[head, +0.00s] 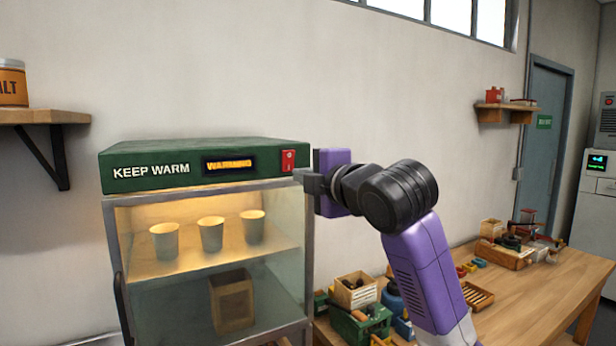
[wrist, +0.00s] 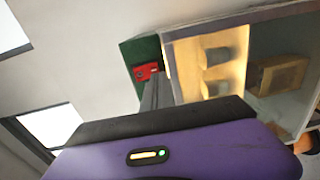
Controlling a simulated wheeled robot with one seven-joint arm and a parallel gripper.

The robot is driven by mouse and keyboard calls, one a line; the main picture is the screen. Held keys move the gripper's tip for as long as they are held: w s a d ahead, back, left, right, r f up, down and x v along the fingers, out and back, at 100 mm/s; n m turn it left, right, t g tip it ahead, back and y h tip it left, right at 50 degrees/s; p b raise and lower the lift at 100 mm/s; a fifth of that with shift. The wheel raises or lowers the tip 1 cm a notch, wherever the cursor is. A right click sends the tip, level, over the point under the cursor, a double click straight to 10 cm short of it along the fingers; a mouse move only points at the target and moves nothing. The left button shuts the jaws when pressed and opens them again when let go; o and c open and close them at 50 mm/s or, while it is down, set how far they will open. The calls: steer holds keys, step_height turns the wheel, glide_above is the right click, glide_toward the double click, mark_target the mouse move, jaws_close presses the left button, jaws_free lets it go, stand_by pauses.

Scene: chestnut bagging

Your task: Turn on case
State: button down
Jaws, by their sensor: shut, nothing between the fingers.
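The warming case (head: 150,180) has a green top panel marked KEEP WARM and glass sides. Its small display (head: 228,165) glows orange with a word that looks like WARMING, and its upper shelf is lit warm yellow. A red rocker switch (head: 288,160) sits at the right end of the panel; it also shows in the wrist view (wrist: 146,71). My gripper (head: 300,178) is shut and empty, with its tips just below and right of the switch. In the wrist view the fingers (wrist: 154,92) point at the switch; I cannot tell whether they touch it.
Three pale cups (head: 212,235) stand on the lit shelf, and a wooden box (head: 231,300) is on the case floor. A wooden table (head: 545,290) with crates and tools lies to the right. Wall shelves (head: 45,117) are at left and right.

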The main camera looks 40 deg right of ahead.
steer(key=f+b+v, duration=0.1)
steer(key=b+v, duration=0.2)
steer(key=v, duration=0.7)
steer(key=shift+f, duration=0.35)
